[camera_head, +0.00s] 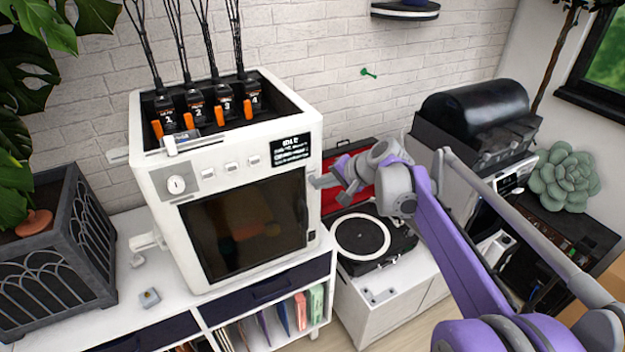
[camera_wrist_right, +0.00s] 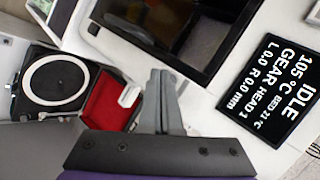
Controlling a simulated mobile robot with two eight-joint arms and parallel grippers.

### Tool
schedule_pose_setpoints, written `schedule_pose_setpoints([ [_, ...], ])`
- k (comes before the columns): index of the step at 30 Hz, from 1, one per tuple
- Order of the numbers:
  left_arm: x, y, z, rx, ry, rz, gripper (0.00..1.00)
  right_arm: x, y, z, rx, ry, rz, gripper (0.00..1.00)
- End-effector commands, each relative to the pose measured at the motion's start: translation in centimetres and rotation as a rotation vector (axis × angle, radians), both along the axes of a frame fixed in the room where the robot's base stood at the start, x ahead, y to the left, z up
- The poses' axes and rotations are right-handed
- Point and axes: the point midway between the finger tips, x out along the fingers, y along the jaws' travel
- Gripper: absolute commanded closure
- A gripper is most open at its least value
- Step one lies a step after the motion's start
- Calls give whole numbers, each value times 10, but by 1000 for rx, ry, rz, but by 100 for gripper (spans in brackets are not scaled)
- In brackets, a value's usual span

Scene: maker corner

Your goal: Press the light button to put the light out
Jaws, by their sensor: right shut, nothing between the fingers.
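A white printer-like machine (camera_head: 320,212) stands on the white cabinet, with a dark window (camera_head: 245,228) and a black display (camera_head: 291,150) reading IDLE. White buttons (camera_head: 231,167) sit in a row above the window. A small dark square (camera_head: 312,235) sits by the window's lower right corner; it also shows in the right wrist view (camera_wrist_right: 94,29). I cannot tell which is the light button. My right gripper (camera_head: 317,181) is shut and empty near the machine's right front edge, below the display. In the wrist view its fingers (camera_wrist_right: 160,92) point toward the front. My left gripper is out of view.
A turntable (camera_head: 362,238) and a red-lined open case (camera_head: 345,200) are right of the machine, under my right arm. A black-domed machine (camera_head: 475,108) stands farther right. A planter (camera_head: 60,260) is at the left. Small parts (camera_head: 149,297) lie on the cabinet.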

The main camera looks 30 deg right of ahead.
Motion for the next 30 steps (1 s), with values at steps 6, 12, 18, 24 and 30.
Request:
schedule_pose_setpoints([
  [6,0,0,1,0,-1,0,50,-7,0,0,0,0,0,100],
  [12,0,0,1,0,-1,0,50,-7,0,0,0,0,0,100],
  [18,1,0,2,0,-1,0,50,-22,0,1,1,0,-1,100],
  [24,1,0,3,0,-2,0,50,-42,0,1,1,-1,-1,100],
  [30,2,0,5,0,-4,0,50,-61,-1,1,0,0,-1,100],
])
